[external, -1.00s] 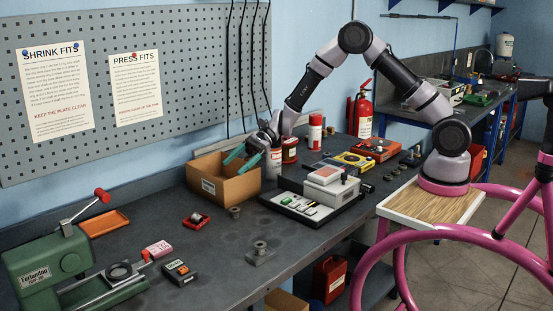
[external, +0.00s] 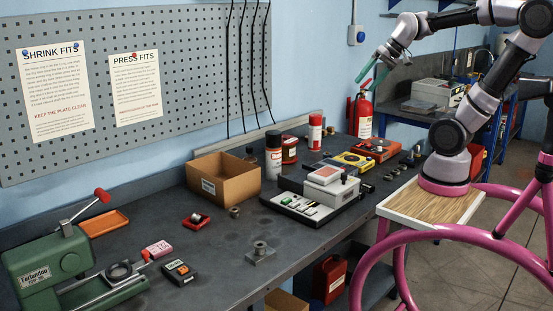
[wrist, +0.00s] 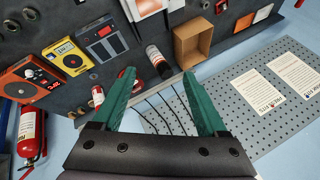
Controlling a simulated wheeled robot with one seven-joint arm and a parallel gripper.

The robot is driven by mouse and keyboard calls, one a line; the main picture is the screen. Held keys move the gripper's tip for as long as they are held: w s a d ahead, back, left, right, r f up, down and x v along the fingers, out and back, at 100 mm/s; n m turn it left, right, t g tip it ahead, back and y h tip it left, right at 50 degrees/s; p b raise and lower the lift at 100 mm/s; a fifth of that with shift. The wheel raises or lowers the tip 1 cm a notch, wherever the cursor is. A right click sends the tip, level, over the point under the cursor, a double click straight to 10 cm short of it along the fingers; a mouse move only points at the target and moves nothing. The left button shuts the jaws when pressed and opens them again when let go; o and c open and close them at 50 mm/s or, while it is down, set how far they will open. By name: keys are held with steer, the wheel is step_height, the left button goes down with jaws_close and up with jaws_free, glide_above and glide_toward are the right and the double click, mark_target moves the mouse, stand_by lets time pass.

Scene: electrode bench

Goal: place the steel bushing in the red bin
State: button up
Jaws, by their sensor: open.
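The small red bin (external: 196,221) sits on the bench in front of the cardboard box in the external view, with a small grey metallic piece in it. I cannot tell whether that piece is the steel bushing. A short grey ring-shaped piece (external: 234,212) stands on the bench to the right of the bin. Another grey flanged piece stands on a flat metal plate (external: 263,258) near the front edge. My gripper (external: 379,66) is open and empty, high above the back right of the bench. Its green fingers are spread with nothing between them in the wrist view (wrist: 158,74).
An open cardboard box (external: 238,185), cans and a tray (external: 290,207) bearing a grey device occupy the bench middle. A green press (external: 55,262) stands at the left. A fire extinguisher (external: 362,116) hangs near my gripper. Bare bench lies around the red bin.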

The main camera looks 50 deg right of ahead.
steer(key=shift+n+t+h, duration=0.3)
steer(key=shift+t+h, duration=0.3)
steer(key=shift+h, duration=0.2)
steer(key=s+d, duration=0.3)
steer(key=d, duration=0.1)
steer(key=shift+s, duration=0.35)
